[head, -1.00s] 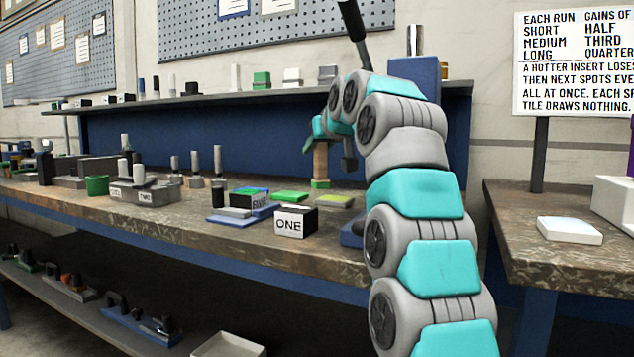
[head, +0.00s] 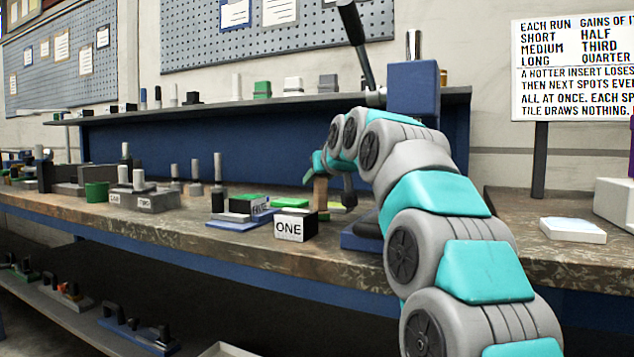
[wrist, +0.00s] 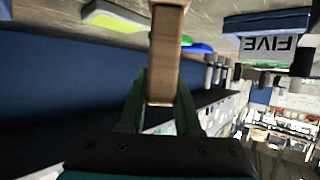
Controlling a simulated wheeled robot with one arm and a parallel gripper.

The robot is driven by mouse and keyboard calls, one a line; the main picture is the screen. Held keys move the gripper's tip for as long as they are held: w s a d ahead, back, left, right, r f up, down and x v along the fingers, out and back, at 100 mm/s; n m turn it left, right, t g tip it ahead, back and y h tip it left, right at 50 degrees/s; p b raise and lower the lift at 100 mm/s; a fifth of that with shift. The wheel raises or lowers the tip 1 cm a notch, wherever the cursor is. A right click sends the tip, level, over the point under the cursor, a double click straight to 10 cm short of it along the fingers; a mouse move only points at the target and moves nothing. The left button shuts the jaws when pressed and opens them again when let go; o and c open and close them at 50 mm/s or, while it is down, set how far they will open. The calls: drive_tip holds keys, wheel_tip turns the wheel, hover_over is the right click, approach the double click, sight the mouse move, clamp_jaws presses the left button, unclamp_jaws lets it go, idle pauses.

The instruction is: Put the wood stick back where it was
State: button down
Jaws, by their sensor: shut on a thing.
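The wood stick (head: 320,192) is a tan, narrow block hanging below my gripper (head: 317,166) over the workbench in the head view. In the wrist view the stick (wrist: 167,55) runs up the middle, between the green fingers of my gripper (wrist: 161,100). The gripper is shut on one end of it. The far end leaves the top of the wrist view. Whether the stick touches anything below is not clear, as blocks partly hide its lower end.
A white block marked ONE (head: 295,225) stands just left of the stick. A yellow-green tile (wrist: 115,17) and a block marked FIVE (wrist: 268,48) show in the wrist view. A green bin (head: 97,192) stands farther left. A blue press (head: 412,92) rises behind my arm.

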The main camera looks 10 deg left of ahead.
drive_tip(key=shift+f, duration=0.15)
drive_tip(key=c, duration=0.6)
unclamp_jaws()
drive_tip(key=shift+s, duration=0.1)
drive_tip(key=v, duration=1.2)
drive_tip(key=shift+r, duration=0.3)
